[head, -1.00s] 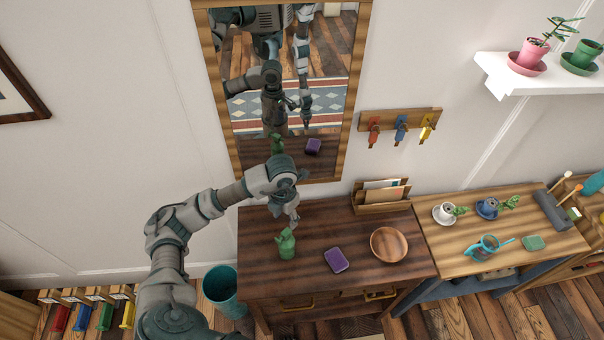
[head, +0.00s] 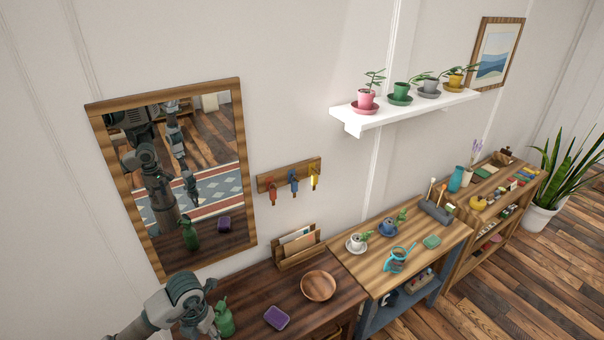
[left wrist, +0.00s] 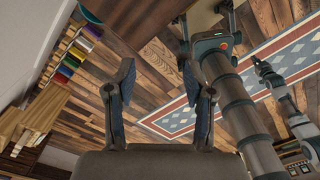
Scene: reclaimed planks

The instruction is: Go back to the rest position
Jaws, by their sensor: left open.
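My left arm comes in at the bottom left of the head view. Its gripper (head: 208,326) is over the left part of the dark wooden table (head: 255,285), beside a green spray bottle (head: 224,318); whether they touch is unclear. In the left wrist view the left gripper (left wrist: 158,68) is open, its two fingers apart with nothing between them. My right arm appears at the right of that view, with its end, apparently the right gripper (left wrist: 262,69), above the patterned rug; its jaws are too small to read.
A purple sponge-like block (head: 276,317), a wooden bowl (head: 318,286) and a letter holder (head: 299,249) are on the dark table. A mirror (head: 248,170) hangs behind. A lighter table (head: 440,231) with cups adjoins at right. Floor (left wrist: 150,75) shows below the gripper.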

